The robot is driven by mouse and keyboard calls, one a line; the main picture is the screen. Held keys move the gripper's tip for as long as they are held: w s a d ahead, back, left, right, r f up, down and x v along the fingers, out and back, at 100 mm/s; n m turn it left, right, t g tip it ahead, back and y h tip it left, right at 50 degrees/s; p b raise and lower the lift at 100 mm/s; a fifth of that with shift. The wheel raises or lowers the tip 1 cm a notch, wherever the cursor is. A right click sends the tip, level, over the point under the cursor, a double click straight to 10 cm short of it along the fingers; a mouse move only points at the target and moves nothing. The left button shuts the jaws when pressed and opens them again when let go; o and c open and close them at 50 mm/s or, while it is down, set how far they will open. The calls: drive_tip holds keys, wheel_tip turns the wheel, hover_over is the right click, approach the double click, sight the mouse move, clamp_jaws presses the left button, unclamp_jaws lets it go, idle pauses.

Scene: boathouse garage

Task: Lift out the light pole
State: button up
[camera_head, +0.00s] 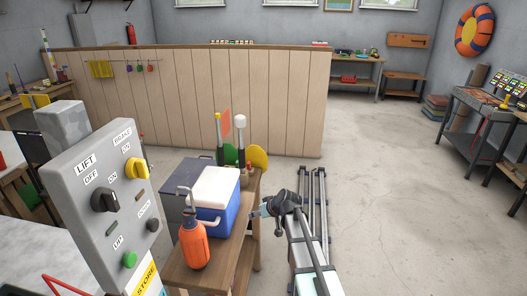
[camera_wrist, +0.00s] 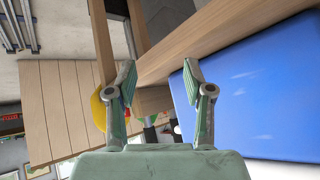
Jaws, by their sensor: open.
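A pole with a white rounded top (camera_head: 240,135), which looks like the light pole, stands upright at the far end of the wooden table (camera_head: 222,262). Beside it on the left stands a pole with an orange flag (camera_head: 225,121), and on the right is a yellow disc (camera_head: 258,158). In the wrist view my gripper (camera_wrist: 165,85) is open and empty, with the yellow disc (camera_wrist: 98,112) partly hidden behind a finger.
A blue cooler with a white lid (camera_head: 213,195) fills the table's middle and shows close to my gripper in the wrist view (camera_wrist: 245,85). An orange bottle (camera_head: 192,244) stands in front of it. A grey control panel (camera_head: 100,205) is at near left. A wooden partition (camera_head: 200,98) stands behind. Floor at right is clear.

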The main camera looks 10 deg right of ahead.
drive_tip(key=w+d+r+t, duration=0.2)
drive_tip(key=w+r, duration=0.4)
drive_tip(key=r, duration=0.5)
drive_tip(key=n+t, duration=0.2)
drive_tip(key=t, duration=0.1)
approach(242, 145)
drive_tip(key=shift+y, duration=0.3)
drive_tip(key=p+x, duration=0.1)
drive_tip(key=x, duration=0.2)
drive_tip(key=p+x, duration=0.2)
drive_tip(key=x, duration=0.1)
drive_tip(key=p+x, duration=0.1)
drive_tip(key=x, duration=0.2)
drive_tip(key=shift+w+d+f, duration=0.2)
drive_tip(key=shift+w+f, duration=0.05)
drive_tip(key=shift+w, duration=0.15)
drive_tip(key=shift+p+x, duration=0.35)
drive_tip(key=shift+x, duration=0.4)
drive_tip(key=shift+f, duration=0.1)
drive_tip(key=shift+s, duration=0.1)
clamp_jaws()
